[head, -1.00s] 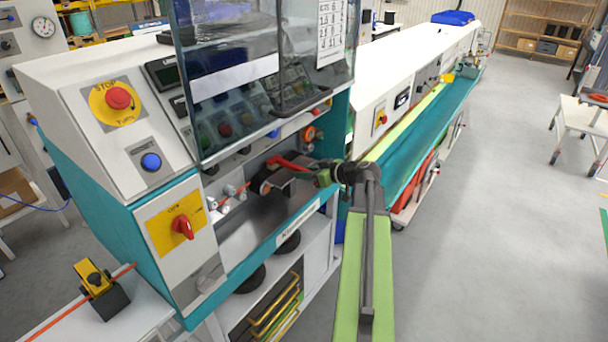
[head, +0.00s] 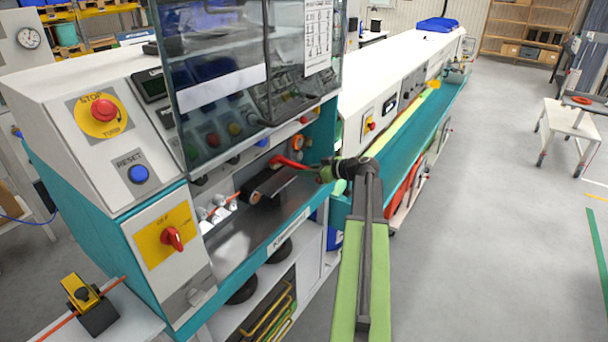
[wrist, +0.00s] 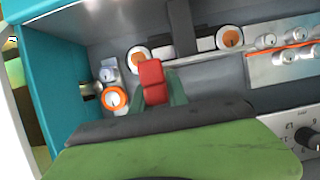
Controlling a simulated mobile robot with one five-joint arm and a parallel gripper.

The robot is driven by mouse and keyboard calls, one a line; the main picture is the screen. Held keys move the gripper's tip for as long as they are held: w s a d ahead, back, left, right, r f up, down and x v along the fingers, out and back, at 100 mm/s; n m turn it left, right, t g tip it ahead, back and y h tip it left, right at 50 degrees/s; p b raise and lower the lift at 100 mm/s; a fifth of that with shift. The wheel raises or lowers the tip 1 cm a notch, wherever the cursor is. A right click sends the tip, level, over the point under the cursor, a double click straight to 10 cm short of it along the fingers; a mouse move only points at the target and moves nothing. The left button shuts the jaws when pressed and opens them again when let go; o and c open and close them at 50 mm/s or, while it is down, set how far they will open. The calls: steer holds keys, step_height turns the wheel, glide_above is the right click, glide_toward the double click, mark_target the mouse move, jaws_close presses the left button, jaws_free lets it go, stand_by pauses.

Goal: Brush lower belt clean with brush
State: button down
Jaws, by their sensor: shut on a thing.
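My gripper (head: 324,173) is at the right end of the machine's open bay, shut on the red brush (head: 290,162), which points left into the bay. In the wrist view the red brush (wrist: 152,80) stands between the grey-green fingers; its bristles cannot be made out. The lower belt (head: 275,184) is a short dark band with a copper-coloured roller end, just below and left of the brush. In the head view the brush appears above the belt's far side; I cannot tell whether they touch. A pale band between orange-hubbed rollers (wrist: 195,46) shows behind the brush in the wrist view.
A clear guard (head: 250,70) hangs over the bay. Small white rollers (head: 217,212) stand left of the belt. A teal side wall (wrist: 60,80) closes one end. A long teal trough (head: 405,160) runs away to the right.

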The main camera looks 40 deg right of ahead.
steer(key=shift+w+d, duration=0.1)
steer(key=shift+d, duration=0.4)
steer(key=shift+r+p, duration=1.25)
steer(key=shift+p, duration=0.1)
steer(key=shift+f, duration=0.1)
steer(key=s+d, duration=0.2)
steer(key=s, duration=0.8)
steer(key=s+d, duration=0.3)
steer(key=s, duration=0.8)
steer(key=shift+s, duration=0.2)
